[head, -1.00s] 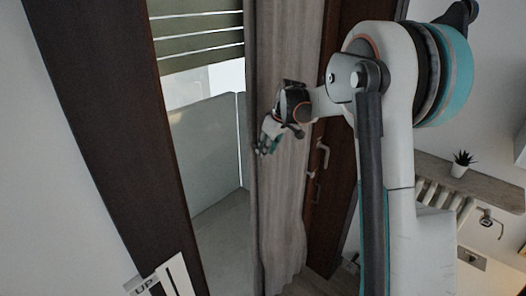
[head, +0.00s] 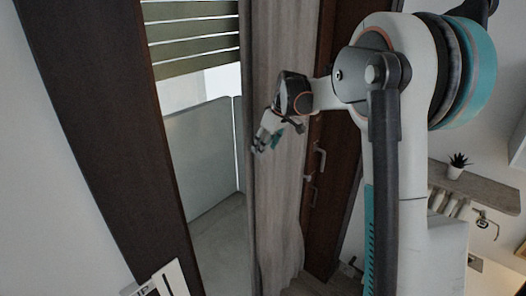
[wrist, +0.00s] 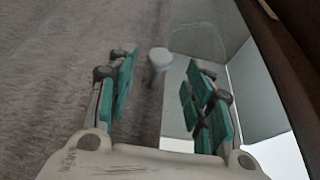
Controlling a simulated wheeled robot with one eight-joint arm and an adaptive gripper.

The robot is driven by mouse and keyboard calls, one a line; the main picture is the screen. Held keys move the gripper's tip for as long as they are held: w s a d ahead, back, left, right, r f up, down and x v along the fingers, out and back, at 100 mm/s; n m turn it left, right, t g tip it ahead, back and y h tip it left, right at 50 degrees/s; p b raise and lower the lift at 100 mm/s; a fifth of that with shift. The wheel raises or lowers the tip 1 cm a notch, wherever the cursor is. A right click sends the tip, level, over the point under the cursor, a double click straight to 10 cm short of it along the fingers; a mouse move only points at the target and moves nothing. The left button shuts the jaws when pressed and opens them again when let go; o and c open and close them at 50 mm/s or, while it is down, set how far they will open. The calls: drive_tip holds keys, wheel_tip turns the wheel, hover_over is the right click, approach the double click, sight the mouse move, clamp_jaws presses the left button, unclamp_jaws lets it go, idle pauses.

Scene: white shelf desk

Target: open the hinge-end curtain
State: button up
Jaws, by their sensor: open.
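A grey-beige curtain (head: 280,215) hangs in folds at the right side of the window or glass door opening, by the dark brown frame with handles. In the wrist view the curtain (wrist: 60,75) fills the left side, and its edge runs beside the glass. My gripper (head: 264,143) is in front of the curtain near its left edge. In the wrist view my gripper (wrist: 162,95) is open, its teal-padded fingers apart. A small light grey round knob (wrist: 159,58) shows between and beyond the fingers. I cannot tell whether any finger touches the curtain.
A dark frame post (head: 100,140) stands at the left. A green slatted blind (head: 195,35) covers the upper opening. Door handles (head: 319,158) are right of the curtain. A wooden shelf (head: 480,188) with a small plant (head: 457,163) is at the right.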

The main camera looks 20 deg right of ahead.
drive_tip(key=v, duration=0.8)
